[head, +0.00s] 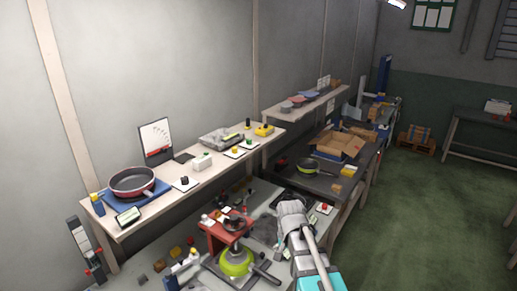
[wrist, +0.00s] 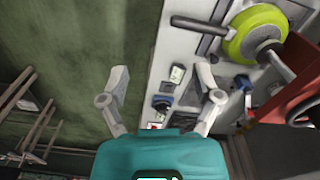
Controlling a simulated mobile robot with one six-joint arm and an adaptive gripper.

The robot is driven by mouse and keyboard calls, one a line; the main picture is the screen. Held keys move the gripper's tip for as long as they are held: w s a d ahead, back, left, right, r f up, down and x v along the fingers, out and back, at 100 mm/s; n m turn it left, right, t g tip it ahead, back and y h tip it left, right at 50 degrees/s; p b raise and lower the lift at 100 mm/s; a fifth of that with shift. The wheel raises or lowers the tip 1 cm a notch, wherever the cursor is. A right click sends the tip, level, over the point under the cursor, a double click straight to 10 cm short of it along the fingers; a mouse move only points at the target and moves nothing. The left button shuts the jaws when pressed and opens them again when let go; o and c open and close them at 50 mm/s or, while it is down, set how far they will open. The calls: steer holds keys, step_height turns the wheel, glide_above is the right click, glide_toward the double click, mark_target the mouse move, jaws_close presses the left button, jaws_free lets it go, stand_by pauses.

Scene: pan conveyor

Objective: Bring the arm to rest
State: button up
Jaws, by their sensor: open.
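My gripper (wrist: 163,82) is open in the wrist view, its two grey fingers spread apart with nothing between them. The edge of a pale workbench (wrist: 178,50) and the green floor lie below and beyond the fingers. A lime-green pan (head: 236,262) sits on the bench under a red press-like fixture (head: 228,228), left of my arm. The pan also shows at the wrist view's upper right (wrist: 252,38).
A wooden shelf (head: 215,178) above the bench holds a red pan (head: 132,181) on a blue mat and several small items. Green floor at right is clear.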

steer(key=s+d+f+n+b, duration=0.4)
steer(key=s+d+f+b, duration=0.1)
steer(key=s, duration=0.3)
steer(key=shift+f+n, duration=0.4)
steer(key=shift+s, duration=0.1)
stand_by(0.7)
